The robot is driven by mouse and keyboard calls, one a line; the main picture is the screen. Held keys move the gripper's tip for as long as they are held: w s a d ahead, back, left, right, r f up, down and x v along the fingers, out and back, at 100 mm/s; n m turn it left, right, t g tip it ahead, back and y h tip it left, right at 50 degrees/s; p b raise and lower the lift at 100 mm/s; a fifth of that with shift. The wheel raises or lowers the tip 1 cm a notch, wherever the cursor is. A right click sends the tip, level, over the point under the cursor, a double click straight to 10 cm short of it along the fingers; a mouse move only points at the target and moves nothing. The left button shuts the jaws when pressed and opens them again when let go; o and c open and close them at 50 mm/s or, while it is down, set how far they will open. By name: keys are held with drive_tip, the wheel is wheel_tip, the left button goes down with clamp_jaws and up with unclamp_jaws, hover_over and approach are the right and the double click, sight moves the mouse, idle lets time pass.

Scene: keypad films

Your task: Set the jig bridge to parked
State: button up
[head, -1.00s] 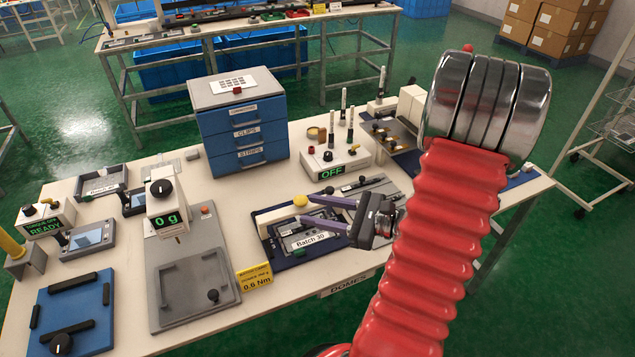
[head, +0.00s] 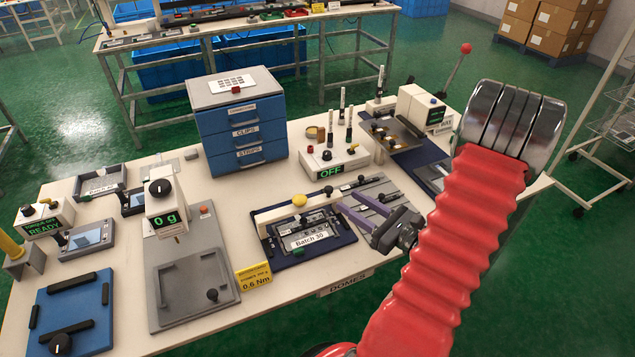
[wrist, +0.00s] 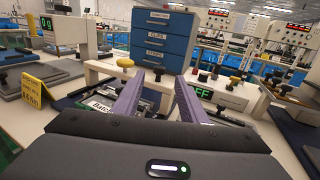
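The jig bridge (head: 275,215) is a cream bar with a yellow knob (head: 299,200) on top. It spans the back part of the dark blue jig base (head: 286,262), behind a "Batch 30" plate (head: 309,240). My gripper (head: 348,201) is at the right end of the jig, apart from the knob, with its purple fingers spread and nothing seen between them. In the wrist view the open fingers (wrist: 159,77) point toward the bridge (wrist: 103,70); the yellow knob (wrist: 125,62) is left of the left fingertip. The fingers hide part of the jig.
A blue drawer unit (head: 240,120) stands behind the jig. An "OFF" box (head: 335,165) with knobs is behind to the right. A yellow 0.6 Nm sign (head: 254,276) and a "0 g" scale (head: 192,288) are on the left. A red-ball lever (head: 458,66) rises at right.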

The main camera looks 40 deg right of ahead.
drive_tip(key=w+a, duration=0.1)
drive_tip(key=w, duration=1.2)
drive_tip(key=shift+a, duration=0.2)
drive_tip(key=shift+s, duration=0.1)
clamp_jaws()
idle(0.4)
